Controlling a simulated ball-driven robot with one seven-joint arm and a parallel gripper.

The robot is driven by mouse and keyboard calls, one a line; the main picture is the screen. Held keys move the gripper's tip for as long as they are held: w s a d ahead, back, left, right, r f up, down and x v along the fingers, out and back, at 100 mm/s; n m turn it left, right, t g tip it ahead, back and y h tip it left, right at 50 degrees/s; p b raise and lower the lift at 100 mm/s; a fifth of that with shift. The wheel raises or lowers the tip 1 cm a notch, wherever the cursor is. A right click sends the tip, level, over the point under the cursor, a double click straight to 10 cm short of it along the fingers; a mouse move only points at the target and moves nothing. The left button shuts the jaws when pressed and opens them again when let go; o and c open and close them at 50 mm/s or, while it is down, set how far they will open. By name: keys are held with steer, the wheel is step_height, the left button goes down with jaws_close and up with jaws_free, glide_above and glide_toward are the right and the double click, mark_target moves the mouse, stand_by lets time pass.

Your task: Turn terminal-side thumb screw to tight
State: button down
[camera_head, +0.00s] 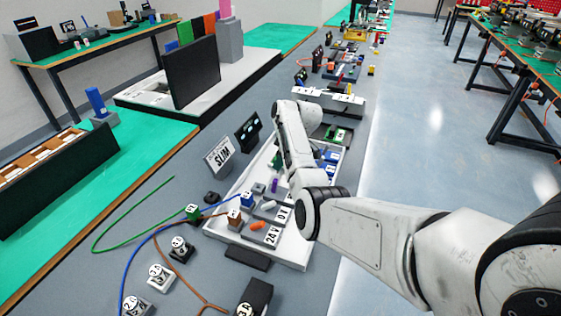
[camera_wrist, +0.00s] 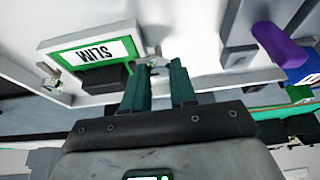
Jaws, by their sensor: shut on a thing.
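In the wrist view, a plate marked SLIM in a green frame (camera_wrist: 64,55) lies on a white panel. A small metal thumb screw (camera_wrist: 154,58) shows at its right end, and another small metal fitting (camera_wrist: 47,76) is at its left end. I cannot tell for sure which is terminal-side. My gripper (camera_wrist: 157,70) has its green fingers on the right-hand screw and is shut on it, with a small gap between the fingers. The screw is mostly hidden between the fingertips. In the head view my arm hides the gripper and the screws.
A purple part (camera_wrist: 279,44) and a blue part (camera_wrist: 303,72) are at the right in the wrist view. In the head view, a white tray (camera_head: 222,229) holds terminal blocks and 24V labels. A SLIM sign (camera_head: 219,157) and loose cables (camera_head: 118,217) are to its left.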

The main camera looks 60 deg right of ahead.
steer(key=shift+w, duration=0.1)
steer(key=c, duration=0.9)
jaws_free()
steer(key=v, duration=1)
steer(key=shift+s+r, duration=0.25)
steer(key=shift+r, duration=0.1)
